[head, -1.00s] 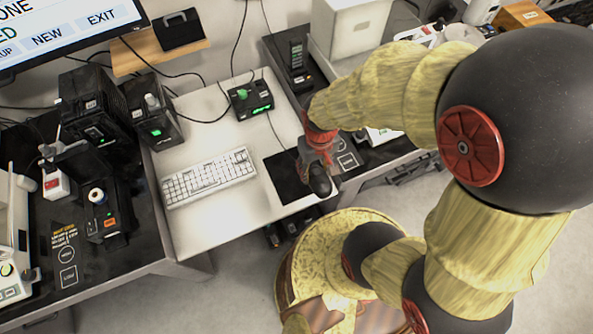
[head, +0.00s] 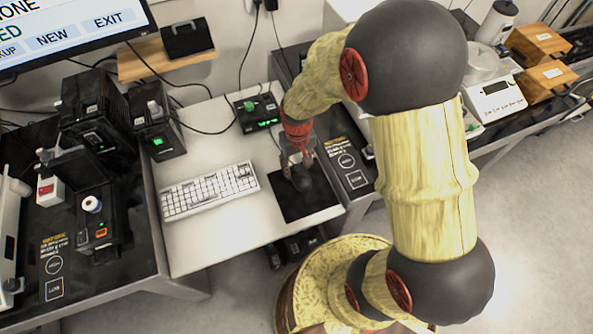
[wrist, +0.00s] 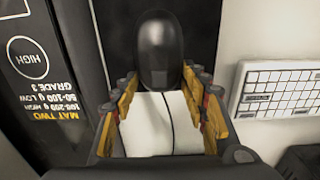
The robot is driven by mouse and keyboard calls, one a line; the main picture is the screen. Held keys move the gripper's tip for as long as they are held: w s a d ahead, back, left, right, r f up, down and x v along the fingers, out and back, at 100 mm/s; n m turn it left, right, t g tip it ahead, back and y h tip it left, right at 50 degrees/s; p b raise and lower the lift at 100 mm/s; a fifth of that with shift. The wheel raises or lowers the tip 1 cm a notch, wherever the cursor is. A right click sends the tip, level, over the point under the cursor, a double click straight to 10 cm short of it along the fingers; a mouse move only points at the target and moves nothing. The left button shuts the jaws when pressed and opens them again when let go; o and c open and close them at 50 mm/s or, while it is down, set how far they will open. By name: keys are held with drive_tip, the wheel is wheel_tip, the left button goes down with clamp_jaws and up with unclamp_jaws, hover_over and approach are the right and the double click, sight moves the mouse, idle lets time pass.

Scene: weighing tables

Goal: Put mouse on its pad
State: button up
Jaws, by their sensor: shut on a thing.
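The black mouse (head: 301,179) is in my gripper (head: 296,160), over the black pad (head: 312,206) on the white table. The fingers are shut on the mouse's sides. In the wrist view, the mouse (wrist: 160,48) shows its dark rounded end beyond my gripper (wrist: 162,95), with the dark pad (wrist: 205,25) behind it. A pale area with a dark line lies between the fingers; I cannot tell if it is part of the mouse. Whether the mouse touches the pad is not clear.
A white keyboard (head: 210,191) lies left of the pad. A black box with a green display (head: 257,113) stands behind. A dark table with printed mats (head: 346,160) adjoins on the right. White tabletop is free in front of the keyboard.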

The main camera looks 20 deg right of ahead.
sight(296, 166)
drive_tip(key=f, duration=0.1)
drive_tip(key=f+b, duration=0.2)
drive_tip(key=shift+w+f, duration=0.25)
drive_tip(key=shift+f, duration=0.15)
drive_tip(key=shift+r, duration=0.1)
drive_tip(key=o, duration=1.1)
drive_tip(key=shift+o, duration=0.6)
